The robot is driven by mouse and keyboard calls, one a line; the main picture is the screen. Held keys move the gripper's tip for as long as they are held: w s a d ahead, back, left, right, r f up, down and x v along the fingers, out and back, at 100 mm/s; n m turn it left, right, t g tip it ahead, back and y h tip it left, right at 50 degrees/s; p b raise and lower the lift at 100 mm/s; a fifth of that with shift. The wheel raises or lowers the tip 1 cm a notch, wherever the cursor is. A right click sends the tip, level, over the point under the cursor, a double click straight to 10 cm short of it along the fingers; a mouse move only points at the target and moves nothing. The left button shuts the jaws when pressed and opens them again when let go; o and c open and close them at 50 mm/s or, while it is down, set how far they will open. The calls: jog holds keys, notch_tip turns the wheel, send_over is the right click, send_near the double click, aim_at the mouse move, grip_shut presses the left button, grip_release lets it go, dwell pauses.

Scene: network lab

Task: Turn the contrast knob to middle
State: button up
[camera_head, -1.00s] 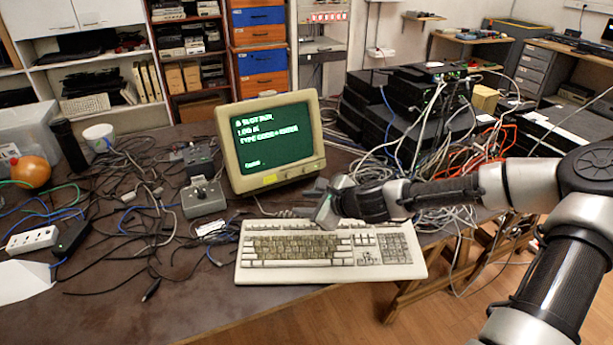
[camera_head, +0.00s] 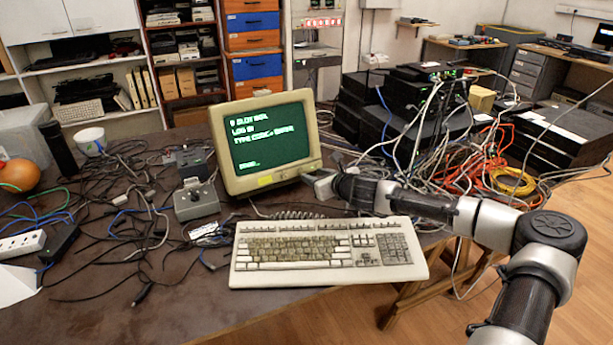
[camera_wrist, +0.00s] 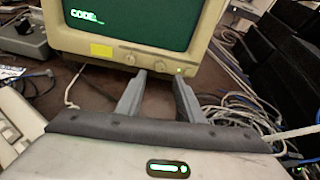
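The beige monitor (camera_head: 222,150) stands on the desk with green text on its screen. Its lower bezel carries two small round knobs, a left knob (camera_wrist: 129,58) and a right knob (camera_wrist: 154,65), in the wrist view. Which is the contrast knob, and its setting, I cannot read. My gripper (camera_head: 318,184) is by the monitor's lower right corner in the head view. In the wrist view my gripper (camera_wrist: 159,80) is open, with nothing between its fingers. The fingertips point toward the bezel below the right knob and appear apart from it.
The keyboard (camera_head: 325,274) lies in front of the monitor. Stacked black equipment (camera_head: 375,128) with loose cables stands at right. A green light (camera_wrist: 180,71) shows on the bezel.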

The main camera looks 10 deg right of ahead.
aim_at(303, 172)
jog(key=x, duration=0.6)
jog(key=shift+w+a+f+b, duration=0.1)
jog(key=shift+b, duration=0.2)
jog(key=shift+c, duration=0.4)
grip_shut()
